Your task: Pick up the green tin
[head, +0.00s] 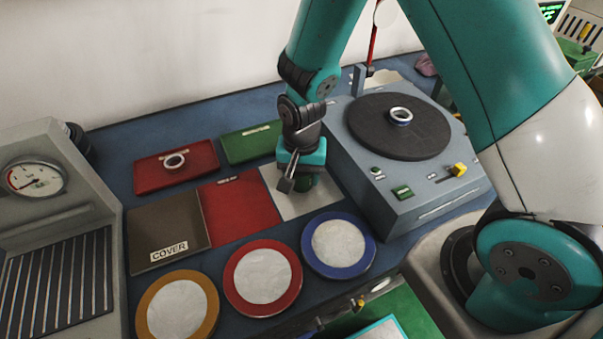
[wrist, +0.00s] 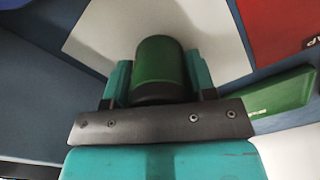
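The green tin (wrist: 160,68) is between the two fingers of my gripper (wrist: 160,82) in the wrist view. The fingers lie close against it on both sides, with no clear gap. In the head view my gripper (head: 300,168) points down over the white square (head: 286,203), and a bit of the green tin (head: 305,184) shows below and behind it. The white square also shows beyond the tin in the wrist view (wrist: 90,40). I cannot tell whether the tin's base touches it.
The grey turntable unit (head: 372,195) stands close on the right with a ring on its disc. Red (head: 150,178) and green (head: 240,150) trays lie behind. A red square (head: 240,212), a brown COVER panel (head: 165,228) and several round-rimmed dishes are nearby.

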